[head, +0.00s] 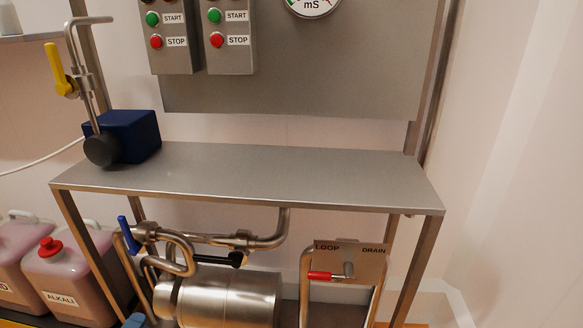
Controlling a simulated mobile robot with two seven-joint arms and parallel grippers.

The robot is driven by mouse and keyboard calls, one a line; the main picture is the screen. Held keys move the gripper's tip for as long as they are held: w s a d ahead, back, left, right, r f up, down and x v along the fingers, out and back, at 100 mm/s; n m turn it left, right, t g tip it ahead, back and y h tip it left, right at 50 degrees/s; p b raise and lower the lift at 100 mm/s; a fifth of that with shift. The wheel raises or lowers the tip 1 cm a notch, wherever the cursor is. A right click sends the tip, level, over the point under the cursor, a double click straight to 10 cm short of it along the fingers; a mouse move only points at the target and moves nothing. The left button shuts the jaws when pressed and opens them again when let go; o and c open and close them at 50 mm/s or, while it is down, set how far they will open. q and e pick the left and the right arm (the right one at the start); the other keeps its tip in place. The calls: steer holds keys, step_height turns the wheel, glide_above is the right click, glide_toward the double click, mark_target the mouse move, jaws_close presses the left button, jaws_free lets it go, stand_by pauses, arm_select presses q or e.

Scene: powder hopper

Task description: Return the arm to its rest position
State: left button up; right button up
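Neither of my arms nor grippers can be made out in the head view. A round gauge (313,3) marked mS is cut off by the top edge. Below the shelf are pipes (205,238) and a steel cylinder (225,300).
A dark blue pump (135,132) sits at the shelf's left end, near a pipe with a yellow lever (58,68). Below are a blue lever (128,232), a black lever (215,260) and a red lever (326,276) by the LOOP/DRAIN plate (350,262). An ALKALI canister (75,280) stands lower left.

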arm_select(q)
steer(key=s+d+m+g, duration=0.2)
steer(key=s+m+g, duration=0.3)
steer(key=s+m, duration=0.85)
steer(key=s+d+m+g, duration=0.35)
steer(key=s+m, duration=0.75)
steer(key=s, duration=0.6)
steer(key=shift+d+n+y, duration=0.6)
steer(key=shift+d+n, duration=1.9)
steer(key=shift+n, duration=0.25)
step_height(320, 180, up, 10)
steer(key=n+t+p, duration=0.1)
steer(key=p, duration=1.2)
steer(key=shift+w+a+r+p, duration=0.15)
steer(key=shift+w+a+p, duration=0.15)
steer(key=shift+w+a, duration=0.1)
arm_select(e)
step_height(320, 180, up, 10)
steer(key=m+t, duration=0.1)
steer(key=shift+s+d, duration=0.25)
steer(key=shift+d, duration=0.15)
arm_select(q)
steer(key=shift+t, duration=0.25)
arm_select(e)
steer(key=shift+f, duration=0.2)
steer(key=shift+o, duration=0.3)
steer(key=shift+r, duration=0.15)
